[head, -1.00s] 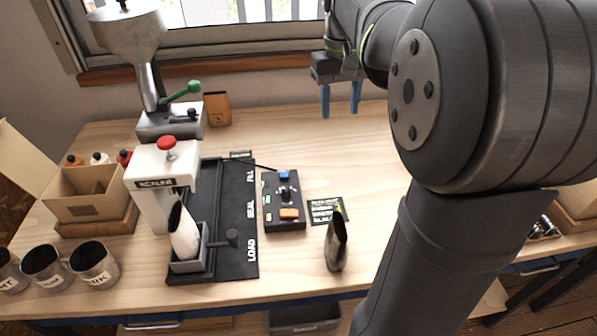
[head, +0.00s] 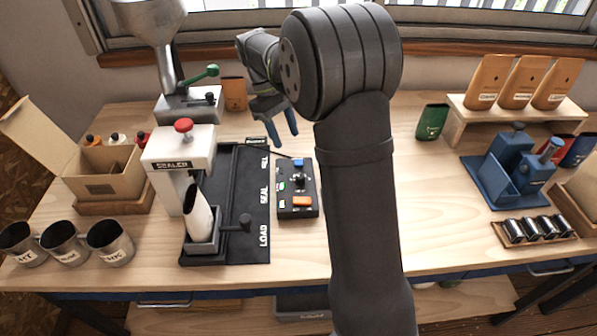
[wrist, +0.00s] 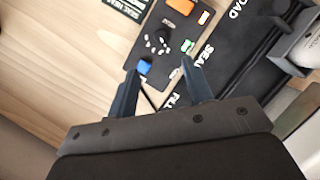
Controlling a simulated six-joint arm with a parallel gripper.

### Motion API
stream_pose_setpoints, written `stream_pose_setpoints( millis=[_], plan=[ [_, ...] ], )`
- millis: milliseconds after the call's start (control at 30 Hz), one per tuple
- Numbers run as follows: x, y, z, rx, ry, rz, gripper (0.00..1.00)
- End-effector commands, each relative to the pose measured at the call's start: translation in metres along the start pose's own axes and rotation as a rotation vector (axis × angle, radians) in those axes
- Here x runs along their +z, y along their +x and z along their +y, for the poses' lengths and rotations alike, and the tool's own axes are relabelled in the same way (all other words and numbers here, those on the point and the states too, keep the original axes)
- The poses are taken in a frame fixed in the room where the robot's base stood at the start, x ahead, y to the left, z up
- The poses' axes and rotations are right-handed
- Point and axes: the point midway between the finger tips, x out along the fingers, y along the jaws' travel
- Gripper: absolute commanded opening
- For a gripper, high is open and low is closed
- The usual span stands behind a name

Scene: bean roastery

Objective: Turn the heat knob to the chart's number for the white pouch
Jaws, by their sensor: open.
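The heat knob (head: 299,180) is a small black dial on a black control box (head: 312,190) with a blue and an orange button. In the wrist view the knob (wrist: 163,36) has pale marks around it; its setting is too small to read. My gripper (head: 273,133) is open and empty, behind and above the box; in the wrist view its fingers (wrist: 160,68) point towards the knob, apart from it. The white pouch (head: 198,215) stands tilted in the sealer's holder. Part of a printed card, perhaps the chart (wrist: 125,6), shows at the wrist view's top edge, unreadable.
The sealer (head: 180,148) and its black mat (head: 245,185) lie left of the box. A grinder (head: 190,105) stands behind. Several metal cups (head: 108,240) are at front left. A pouch shelf (head: 515,118) and blue device (head: 515,165) are at right. My arm hides the middle.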

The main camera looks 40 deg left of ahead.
Motion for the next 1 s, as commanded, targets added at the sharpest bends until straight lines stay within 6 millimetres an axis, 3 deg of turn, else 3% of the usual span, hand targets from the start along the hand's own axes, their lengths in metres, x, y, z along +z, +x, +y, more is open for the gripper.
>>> stream_pose_setpoints(
  millis=[300, 500, 700, 1000],
  plan=[
    [0.001, 0.072, 0.000, -0.003, 0.001, -0.004, 0.47],
    [0.001, 0.105, 0.000, -0.002, 0.001, -0.002, 0.47],
    [0.001, 0.122, 0.000, -0.002, 0.001, 0.000, 0.47],
    [0.000, 0.124, 0.000, -0.001, 0.002, 0.001, 0.47]
  ],
)
